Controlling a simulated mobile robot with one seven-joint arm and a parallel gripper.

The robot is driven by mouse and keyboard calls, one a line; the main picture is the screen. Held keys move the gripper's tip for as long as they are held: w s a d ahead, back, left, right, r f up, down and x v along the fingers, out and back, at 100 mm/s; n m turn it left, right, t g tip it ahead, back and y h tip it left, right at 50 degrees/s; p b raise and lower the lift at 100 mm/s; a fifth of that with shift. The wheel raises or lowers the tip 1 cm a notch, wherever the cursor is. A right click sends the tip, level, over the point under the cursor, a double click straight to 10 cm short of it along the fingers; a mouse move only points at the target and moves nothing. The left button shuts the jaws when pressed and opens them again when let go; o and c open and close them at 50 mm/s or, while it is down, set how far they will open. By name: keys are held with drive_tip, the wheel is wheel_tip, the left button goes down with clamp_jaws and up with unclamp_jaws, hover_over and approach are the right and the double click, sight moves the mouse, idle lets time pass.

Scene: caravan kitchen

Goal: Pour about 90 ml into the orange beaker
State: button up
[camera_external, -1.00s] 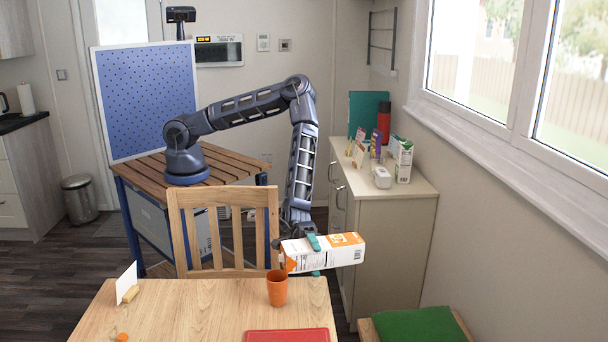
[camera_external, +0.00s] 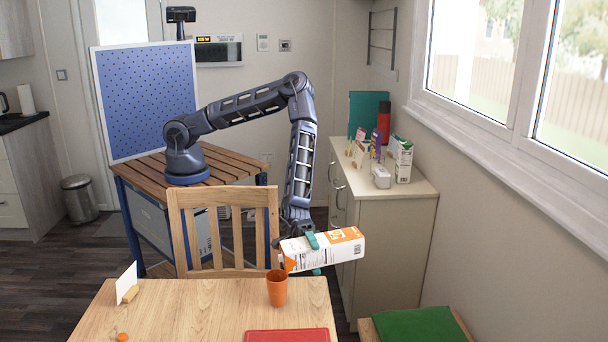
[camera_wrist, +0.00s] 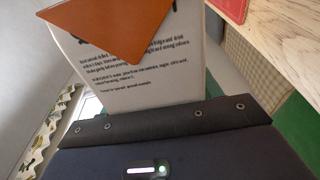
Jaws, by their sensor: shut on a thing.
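The orange beaker (camera_external: 277,290) stands upright on the wooden table (camera_external: 190,315) near its far right edge. My gripper (camera_external: 312,243) is shut on an orange and white carton (camera_external: 335,250). The carton lies nearly on its side, its left end lower and close above the beaker's rim. In the wrist view the carton (camera_wrist: 140,60) shows printed text and an orange patch. The beaker does not show in the wrist view. I cannot tell whether liquid is flowing or how much is in the beaker.
A red board (camera_external: 287,335) lies on the table's front edge. A card in a wooden holder (camera_external: 128,284) stands at the table's left. A wooden chair (camera_external: 228,230) is behind the table. A sideboard (camera_external: 390,230) with several small items stands at the right.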

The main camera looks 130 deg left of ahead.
drive_tip(key=shift+r+m, duration=0.3)
idle(0.5)
drive_tip(key=shift+a, duration=0.15)
drive_tip(key=shift+w+a+r+p, duration=0.1)
drive_tip(key=shift+w+a+p, duration=0.2)
drive_tip(key=shift+a, duration=0.1)
idle(0.3)
drive_tip(key=shift+a+m+p, duration=0.15)
drive_tip(key=shift+m+p, duration=0.2)
drive_tip(key=shift+m, duration=0.05)
idle(1.5)
